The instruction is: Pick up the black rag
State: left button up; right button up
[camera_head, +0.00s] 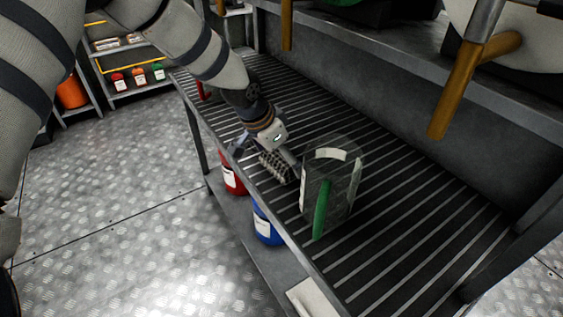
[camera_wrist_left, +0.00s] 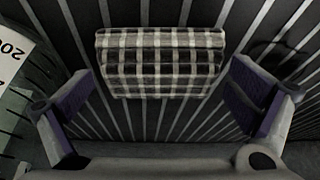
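The black rag (camera_head: 277,167) is a folded black and white checked cloth lying on the slatted metal shelf (camera_head: 400,240). In the left wrist view the rag (camera_wrist_left: 160,62) lies flat, ahead of and between my two fingers. My left gripper (camera_head: 263,157) reaches down over the shelf beside the rag. In the left wrist view the left gripper (camera_wrist_left: 160,110) is spread wide, with nothing between its fingers. I cannot tell whether the fingertips touch the shelf. My right gripper is in neither view.
A clear measuring jug (camera_head: 345,165) with a green handle stands just right of the rag; its scale (camera_wrist_left: 12,65) shows at the wrist view's left edge. Red (camera_head: 231,176) and blue (camera_head: 266,223) containers stand below. Wooden-handled tools (camera_head: 460,90) hang above.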

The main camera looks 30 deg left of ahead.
aim_at(281, 156)
pick_arm(q)
jog(key=c, duration=0.9)
jog(key=shift+r, duration=0.55)
notch_tip(281, 156, up, 3)
jog(key=shift+f, duration=0.15)
jog(key=shift+s+a+p, duration=0.35)
jog(key=shift+s, duration=0.4)
jog(key=s+a+p, duration=0.1)
jog(key=s+a, duration=0.2)
jog(key=s, duration=0.4)
jog(key=s+a+p, duration=0.1)
jog(key=s+a, duration=0.3)
jog(key=s, duration=0.4)
jog(key=shift+f, duration=0.15)
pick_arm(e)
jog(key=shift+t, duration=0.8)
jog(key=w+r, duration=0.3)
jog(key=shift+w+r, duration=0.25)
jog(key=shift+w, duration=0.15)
